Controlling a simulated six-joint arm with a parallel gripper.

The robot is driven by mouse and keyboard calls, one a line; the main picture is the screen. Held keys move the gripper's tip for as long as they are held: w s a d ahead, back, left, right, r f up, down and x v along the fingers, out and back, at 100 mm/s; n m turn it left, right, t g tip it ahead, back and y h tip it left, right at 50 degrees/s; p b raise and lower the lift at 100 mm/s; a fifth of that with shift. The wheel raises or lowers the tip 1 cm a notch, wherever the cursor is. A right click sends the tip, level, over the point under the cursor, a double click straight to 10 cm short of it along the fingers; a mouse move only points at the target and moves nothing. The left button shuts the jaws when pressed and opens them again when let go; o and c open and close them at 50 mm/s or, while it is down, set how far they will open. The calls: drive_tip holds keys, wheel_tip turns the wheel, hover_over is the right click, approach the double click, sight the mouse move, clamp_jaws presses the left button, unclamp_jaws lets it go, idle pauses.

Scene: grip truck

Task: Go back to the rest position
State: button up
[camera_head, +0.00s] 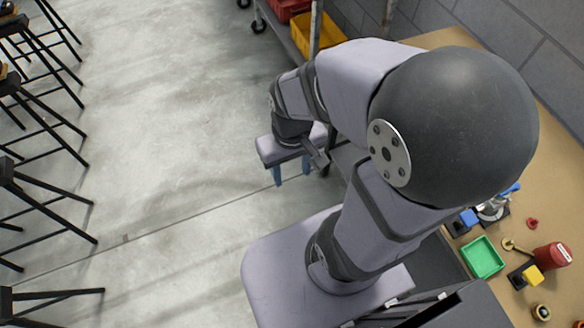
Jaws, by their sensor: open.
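My arm fills the middle of the head view, rising from its pale base and bending over to the left. My gripper (292,172) hangs at the arm's far end, over the grey floor beside the bench. Its two blue fingertips point down and stand apart, with nothing seen between them. The wrist hides part of the gripper body from above.
A brown workbench (552,115) runs along the right by a grey block wall. On it are a green tray (482,257), a red can (552,256) and small parts. A yellow bin (318,32) stands on a rack behind. Black stools (45,195) line the left; the floor between is clear.

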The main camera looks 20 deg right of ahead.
wheel_tip(320, 180, up, 2)
drive_tip(key=shift+r+p, duration=0.1)
drive_tip(key=shift+p, duration=1)
idle(0.4)
